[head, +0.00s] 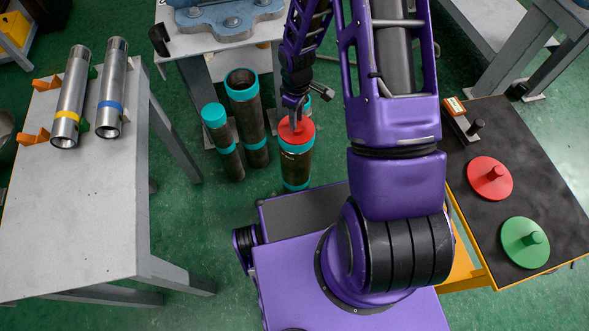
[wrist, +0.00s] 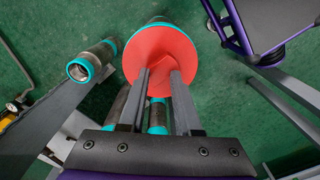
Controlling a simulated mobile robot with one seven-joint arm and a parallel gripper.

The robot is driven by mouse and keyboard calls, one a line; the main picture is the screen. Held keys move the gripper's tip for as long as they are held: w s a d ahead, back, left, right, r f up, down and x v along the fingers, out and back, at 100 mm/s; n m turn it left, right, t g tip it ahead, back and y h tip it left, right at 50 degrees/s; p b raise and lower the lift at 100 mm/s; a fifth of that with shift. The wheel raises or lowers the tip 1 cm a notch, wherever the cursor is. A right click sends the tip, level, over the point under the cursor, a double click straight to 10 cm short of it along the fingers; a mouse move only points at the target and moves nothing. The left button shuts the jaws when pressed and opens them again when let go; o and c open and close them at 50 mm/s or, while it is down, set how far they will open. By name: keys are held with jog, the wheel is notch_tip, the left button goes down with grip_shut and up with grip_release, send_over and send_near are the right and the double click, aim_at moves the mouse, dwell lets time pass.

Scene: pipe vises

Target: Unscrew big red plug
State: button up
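The big red plug (head: 297,127) is a flat red disc on top of an upright dark pipe (head: 295,165) with teal ends, standing on the floor. In the wrist view the disc (wrist: 160,55) faces the camera. My gripper (head: 293,104) points down at the plug from above. In the wrist view its two grey fingers (wrist: 160,75) reach the disc, one on each side of its middle, where a red knob shows between them. Whether the fingers press on the knob cannot be told. The thread between plug and pipe is hidden.
Two teal-ended pipes (head: 217,118) (head: 240,85) stand close left of the plugged one. A table at left holds two metal pipes (head: 70,100) (head: 112,90). The black-topped table at right holds another red plug (head: 488,178) and a green plug (head: 524,243).

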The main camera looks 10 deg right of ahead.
notch_tip(320, 180, up, 18)
jog(key=p, duration=0.3)
jog(key=shift+f+p, duration=0.25)
jog(key=shift+p, duration=0.05)
